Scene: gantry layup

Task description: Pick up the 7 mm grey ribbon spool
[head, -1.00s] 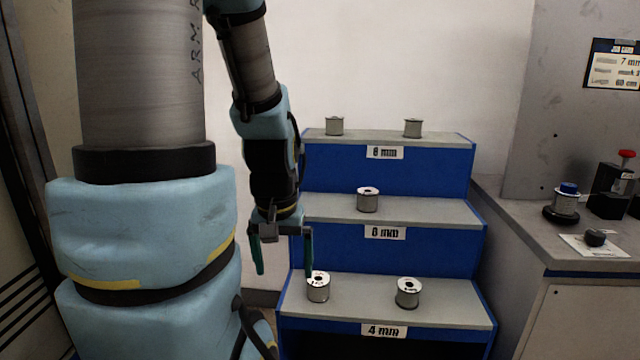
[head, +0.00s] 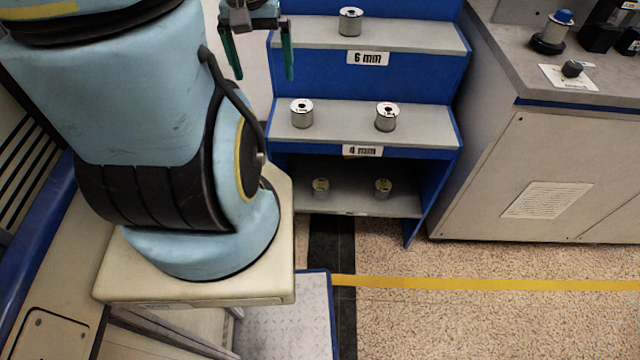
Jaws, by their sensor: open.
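Several grey ribbon spools stand on a blue stepped rack with grey shelves. One spool (head: 350,21) is on the shelf labelled 6 mm. Two more, a left spool (head: 302,113) and a right spool (head: 387,117), are on the shelf labelled 4 mm. No 7 mm marking is readable, so I cannot tell which spool is that one. My gripper (head: 264,76) is open and empty at the top, its green fingers pointing down, left of the 6 mm shelf.
A yellow floor line (head: 480,284) crosses the open speckled floor.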

